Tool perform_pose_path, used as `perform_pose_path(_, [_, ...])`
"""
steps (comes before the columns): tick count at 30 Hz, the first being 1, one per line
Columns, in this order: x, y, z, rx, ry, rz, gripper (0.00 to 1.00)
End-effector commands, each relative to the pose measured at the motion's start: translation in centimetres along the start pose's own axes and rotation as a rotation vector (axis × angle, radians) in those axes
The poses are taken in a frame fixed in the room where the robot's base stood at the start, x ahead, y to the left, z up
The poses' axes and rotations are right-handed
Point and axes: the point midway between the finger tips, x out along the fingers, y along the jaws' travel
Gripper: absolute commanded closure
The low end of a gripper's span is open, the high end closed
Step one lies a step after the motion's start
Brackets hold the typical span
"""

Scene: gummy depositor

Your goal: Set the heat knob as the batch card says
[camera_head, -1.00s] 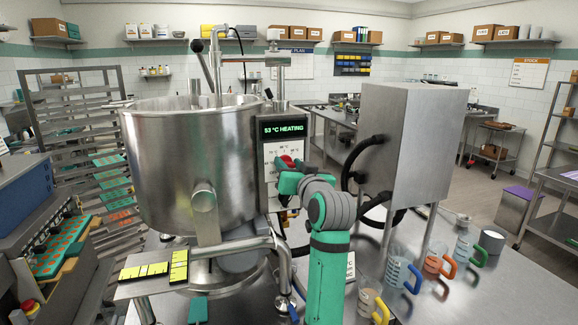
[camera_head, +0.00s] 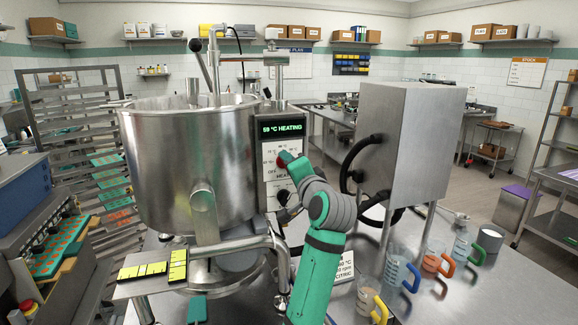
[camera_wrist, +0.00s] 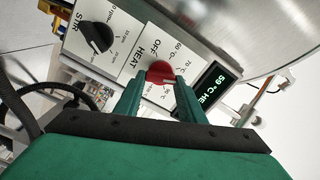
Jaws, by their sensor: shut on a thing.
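The red heat knob (camera_wrist: 160,72) sits on a white dial plate marked HEAT, OFF and several temperatures. In the head view a sliver of the heat knob (camera_head: 281,161) shows beside my gripper. My gripper (camera_wrist: 160,82) is shut on the knob, one finger on each side. It also shows at the panel in the head view (camera_head: 286,163). The knob's pointer direction cannot be told. The green display (camera_head: 281,128) above reads 59 °C HEATING.
A black stir knob (camera_wrist: 97,37) is beside the heat dial. The large steel kettle (camera_head: 185,165) stands left of the panel. A steel cabinet (camera_head: 410,140) with black hoses is at the right. Jugs (camera_head: 396,268) with coloured handles stand at the front right.

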Motion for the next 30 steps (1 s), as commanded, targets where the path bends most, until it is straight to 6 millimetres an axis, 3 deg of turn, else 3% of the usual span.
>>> perform_pose_path(15, [0.12, 0.41, 0.38, 0.352, -0.005, 0.006, 0.86])
perform_pose_path(30, [0.11, 0.48, 0.33, 0.424, -0.004, 0.006, 0.86])
